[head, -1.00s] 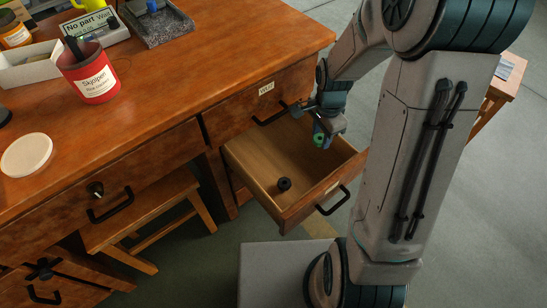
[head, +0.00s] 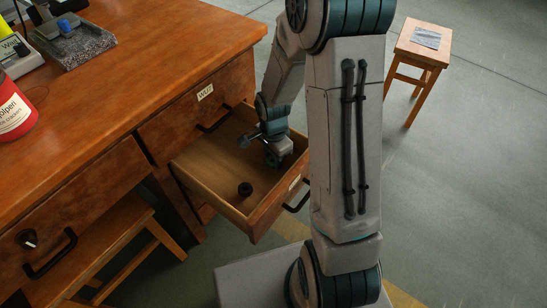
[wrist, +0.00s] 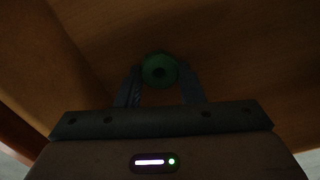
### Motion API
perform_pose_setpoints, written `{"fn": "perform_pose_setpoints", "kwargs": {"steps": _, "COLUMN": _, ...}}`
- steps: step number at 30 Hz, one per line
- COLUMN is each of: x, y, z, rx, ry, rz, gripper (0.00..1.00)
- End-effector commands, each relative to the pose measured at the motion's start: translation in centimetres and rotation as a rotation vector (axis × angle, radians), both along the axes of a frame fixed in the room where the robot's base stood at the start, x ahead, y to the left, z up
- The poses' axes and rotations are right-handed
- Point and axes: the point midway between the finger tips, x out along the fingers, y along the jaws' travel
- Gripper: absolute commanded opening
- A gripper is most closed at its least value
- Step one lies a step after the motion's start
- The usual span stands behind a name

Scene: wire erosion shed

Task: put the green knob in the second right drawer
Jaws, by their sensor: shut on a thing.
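The second right drawer (head: 211,158) is pulled open in the head view. My gripper (head: 273,160) is down inside it, near its right side. In the wrist view my gripper (wrist: 160,82) is shut on the green knob (wrist: 160,68), which sits between the fingertips with its dark centre hole showing. The drawer's wooden bottom (wrist: 230,45) lies behind the knob, dim and in shadow. I cannot tell whether the knob touches it. In the head view my gripper hides the knob.
A closed drawer with a label (head: 205,92) is above the open one. A stool (head: 424,50) stands at the back right.

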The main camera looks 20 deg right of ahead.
Motion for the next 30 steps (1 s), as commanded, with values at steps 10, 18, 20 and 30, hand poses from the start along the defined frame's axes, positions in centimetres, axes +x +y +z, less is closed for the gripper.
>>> {"fn": "perform_pose_setpoints", "kwargs": {"steps": 10, "x": 0.0, "y": 0.0, "z": -0.1, "rx": -0.001, "ry": -0.001, "rz": -0.001, "gripper": 0.48}}
{"fn": "perform_pose_setpoints", "kwargs": {"steps": 18, "x": 0.0, "y": 0.0, "z": -0.1, "rx": -0.001, "ry": -0.001, "rz": 0.000, "gripper": 0.56}}
{"fn": "perform_pose_setpoints", "kwargs": {"steps": 20, "x": 0.0, "y": 0.0, "z": 0.0, "rx": -0.001, "ry": -0.001, "rz": 0.000, "gripper": 0.56}}
{"fn": "perform_pose_setpoints", "kwargs": {"steps": 30, "x": 0.2, "y": 0.0, "z": 5.6, "rx": -0.001, "ry": -0.006, "rz": -0.001, "gripper": 0.56}}
